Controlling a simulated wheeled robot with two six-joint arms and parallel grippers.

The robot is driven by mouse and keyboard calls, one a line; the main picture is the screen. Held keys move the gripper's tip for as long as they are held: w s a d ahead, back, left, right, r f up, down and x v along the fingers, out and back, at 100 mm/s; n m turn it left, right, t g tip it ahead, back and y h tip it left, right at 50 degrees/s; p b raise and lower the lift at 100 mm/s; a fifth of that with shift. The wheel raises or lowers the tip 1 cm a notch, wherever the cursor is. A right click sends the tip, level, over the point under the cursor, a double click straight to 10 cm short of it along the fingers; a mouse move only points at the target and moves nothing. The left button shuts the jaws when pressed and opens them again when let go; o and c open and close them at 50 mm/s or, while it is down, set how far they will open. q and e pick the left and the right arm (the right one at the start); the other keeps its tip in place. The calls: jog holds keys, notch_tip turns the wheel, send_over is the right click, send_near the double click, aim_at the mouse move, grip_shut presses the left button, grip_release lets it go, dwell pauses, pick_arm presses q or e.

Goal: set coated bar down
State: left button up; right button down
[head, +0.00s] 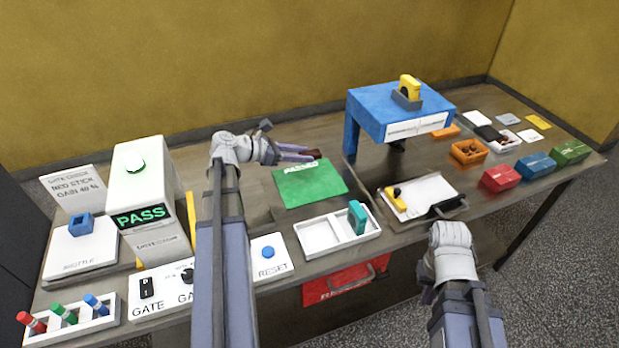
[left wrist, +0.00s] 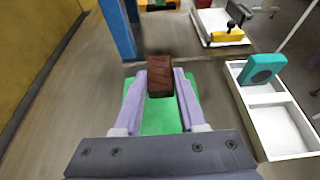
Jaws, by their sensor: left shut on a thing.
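A dark brown coated bar (left wrist: 159,76) is held between the fingertips of my left gripper (left wrist: 160,88) in the left wrist view. In the head view the left gripper (head: 302,152) reaches in above the far edge of the green mat (head: 310,186), and the bar shows as a small dark piece at its tips (head: 315,153). The left wrist view shows the green mat (left wrist: 150,124) beneath and between the fingers. I cannot tell the exact gap between bar and mat. My right arm enters at lower right in the head view; its fingers cannot be made out.
A white two-part tray (head: 325,236) with a teal item (head: 357,217) stands in front of the mat. A blue arch-like machine (head: 395,115) stands to the right. A PASS box (head: 150,175) and a RESET button panel (head: 270,257) are at left.

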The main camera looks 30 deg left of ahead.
aim_at(302, 185)
pick_arm(q)
jog(key=shift+f+b, duration=5.1)
jog(key=shift+f, duration=0.05)
jog(key=shift+r, duration=0.15)
jog(key=o, duration=0.5)
jog(key=shift+f, duration=0.2)
jog(key=o, duration=0.5)
jog(key=shift+r, duration=0.1)
